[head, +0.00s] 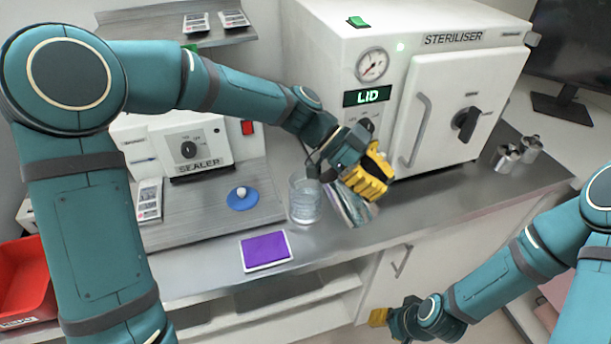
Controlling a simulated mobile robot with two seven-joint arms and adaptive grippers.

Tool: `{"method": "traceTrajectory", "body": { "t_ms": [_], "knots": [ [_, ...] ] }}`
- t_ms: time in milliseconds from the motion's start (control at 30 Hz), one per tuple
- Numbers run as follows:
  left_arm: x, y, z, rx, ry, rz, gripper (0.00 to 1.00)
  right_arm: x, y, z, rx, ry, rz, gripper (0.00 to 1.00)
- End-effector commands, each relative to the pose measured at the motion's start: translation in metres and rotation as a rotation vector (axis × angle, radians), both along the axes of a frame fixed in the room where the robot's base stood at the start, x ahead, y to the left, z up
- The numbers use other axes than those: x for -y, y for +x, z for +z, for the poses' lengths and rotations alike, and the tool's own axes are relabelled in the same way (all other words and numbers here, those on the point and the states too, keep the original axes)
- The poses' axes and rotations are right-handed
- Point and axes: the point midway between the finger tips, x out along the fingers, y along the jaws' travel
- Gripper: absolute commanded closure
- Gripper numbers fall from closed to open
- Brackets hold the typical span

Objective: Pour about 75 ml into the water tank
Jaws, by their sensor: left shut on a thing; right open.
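My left gripper (368,178), with yellow fingers, is in front of the steriliser and low over the counter. It is shut on a tilted grey-green thing (352,206), partly hidden by the fingers; I cannot tell clearly what it is. A clear, upright container (304,203) stands just left of it, with what looks like water in it. The steriliser (335,45) shows "LID" on a green display (367,95). I cannot make out the tank opening. My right gripper (379,317) is open, low before the cabinet.
A purple-topped pad (266,251) lies at the counter's (190,235) front edge. Two metal canisters (518,152) stand at the right. A red bin (22,280) is at the lower left.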

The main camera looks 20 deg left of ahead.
Motion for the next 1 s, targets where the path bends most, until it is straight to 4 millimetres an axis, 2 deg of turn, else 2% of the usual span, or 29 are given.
{"method": "traceTrajectory", "body": {
  "t_ms": [400,1000],
  "knots": [
    [-0.019,0.005,0.033,-0.071,-0.258,0.0,1.0,-0.001,-0.006,0.033,-0.014,0.003,0.003,0.56],
    [-0.032,0.009,0.048,-0.108,-0.414,0.0,1.0,0.0,-0.001,0.051,-0.003,0.0,-0.007,0.56]
  ]
}}
